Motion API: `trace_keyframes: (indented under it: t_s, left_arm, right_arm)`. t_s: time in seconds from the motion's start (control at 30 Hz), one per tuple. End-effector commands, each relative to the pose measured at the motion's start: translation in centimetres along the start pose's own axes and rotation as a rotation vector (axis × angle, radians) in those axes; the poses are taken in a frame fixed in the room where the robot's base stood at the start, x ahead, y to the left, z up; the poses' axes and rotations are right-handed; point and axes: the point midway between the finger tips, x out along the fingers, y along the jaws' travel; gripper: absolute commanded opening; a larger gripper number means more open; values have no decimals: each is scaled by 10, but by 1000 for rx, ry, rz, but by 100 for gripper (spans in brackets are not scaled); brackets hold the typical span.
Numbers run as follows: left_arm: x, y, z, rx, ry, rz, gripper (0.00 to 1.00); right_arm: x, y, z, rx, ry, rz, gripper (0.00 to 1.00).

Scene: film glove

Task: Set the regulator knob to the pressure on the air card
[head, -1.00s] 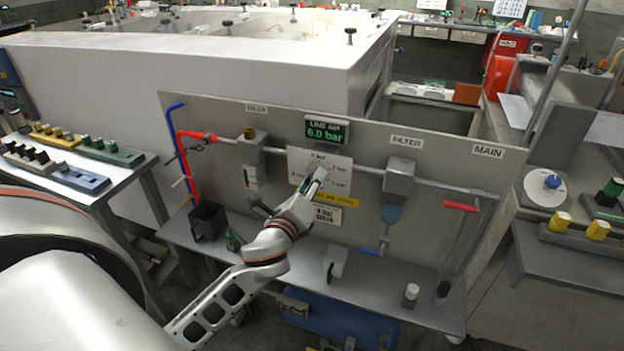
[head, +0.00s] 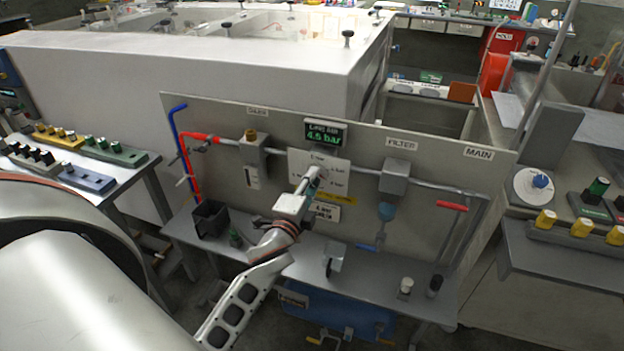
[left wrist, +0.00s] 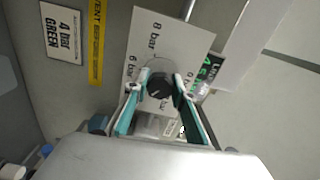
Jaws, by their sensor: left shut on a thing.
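The regulator's white dial plate (head: 338,163) is on the grey panel, with bar marks around it. Its black knob (left wrist: 160,85) shows between the fingers of my left gripper (left wrist: 160,80), which is shut on it. In the head view my left gripper (head: 312,182) hides the knob. The green display (head: 325,136) above the plate reads 4.5 bar; it shows partly in the left wrist view (left wrist: 206,72). The air card (left wrist: 63,33) reads 4 bar GREEN; in the head view the card (head: 326,212) is below the plate. My right gripper is out of view.
A yellow strip (left wrist: 97,42) lies between the card and the dial plate. The filter (head: 394,178) and a red-handled lever (head: 452,207) are to the right. A black bin (head: 210,219) stands at the shelf's left.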

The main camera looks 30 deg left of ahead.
Motion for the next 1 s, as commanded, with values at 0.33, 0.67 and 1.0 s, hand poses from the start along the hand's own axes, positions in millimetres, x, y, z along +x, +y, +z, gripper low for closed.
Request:
trace_keyframes:
  t_s: [0.33, 0.67, 1.0]
  left_arm:
    - [0, 1, 0, -72, -1, 1, 3]
    - [0, 1, 0, -74, -1, 1, 3]
    - [0, 0, 0, -73, 0, 1, 42]
  right_arm:
    - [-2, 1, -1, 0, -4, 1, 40]
    - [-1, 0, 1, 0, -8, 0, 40]
    - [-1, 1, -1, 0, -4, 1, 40]
